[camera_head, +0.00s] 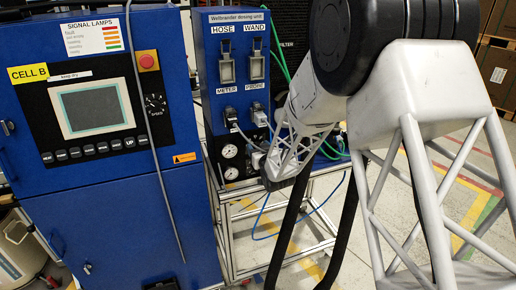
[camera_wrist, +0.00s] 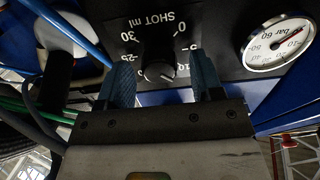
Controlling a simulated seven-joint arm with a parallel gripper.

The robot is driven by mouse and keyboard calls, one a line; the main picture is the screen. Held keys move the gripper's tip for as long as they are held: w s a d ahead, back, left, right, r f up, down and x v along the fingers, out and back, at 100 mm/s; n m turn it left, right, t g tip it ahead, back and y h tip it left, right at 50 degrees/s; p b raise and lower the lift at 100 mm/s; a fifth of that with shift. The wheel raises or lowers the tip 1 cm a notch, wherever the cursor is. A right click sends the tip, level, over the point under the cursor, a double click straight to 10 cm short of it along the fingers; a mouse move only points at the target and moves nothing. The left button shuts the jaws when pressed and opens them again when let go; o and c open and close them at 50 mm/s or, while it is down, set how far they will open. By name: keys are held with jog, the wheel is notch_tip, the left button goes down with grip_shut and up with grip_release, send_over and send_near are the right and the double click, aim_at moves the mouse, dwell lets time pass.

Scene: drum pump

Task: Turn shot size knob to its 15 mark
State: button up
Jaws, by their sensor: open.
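The shot size knob (camera_wrist: 160,72) is a dark round knob on the black panel under the label "SHOT ml", which appears upside down in the wrist view. Marks such as 0, 25 and 30 show around it; others are partly covered, and I cannot read its pointer surely. My gripper (camera_wrist: 162,60) is open, with one blue finger on each side of the knob. I cannot tell whether either finger touches it. In the head view my gripper (camera_head: 268,168) is at the lower front of the blue dosing unit (camera_head: 203,75), and the knob is hidden.
A pressure gauge (camera_wrist: 278,45) sits right of the fingers in the wrist view. A blue hose (camera_wrist: 65,28) and a white-ended fitting (camera_wrist: 62,38) are close on the left. The blue Cell B cabinet (camera_head: 115,205) stands left of the unit in the head view.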

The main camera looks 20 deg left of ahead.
jog(key=shift+w+a, duration=0.15)
jog(key=shift+w, duration=0.05)
jog(key=c, duration=0.9)
jog(key=shift+m, duration=4.3)
jog(key=shift+w, duration=0.1)
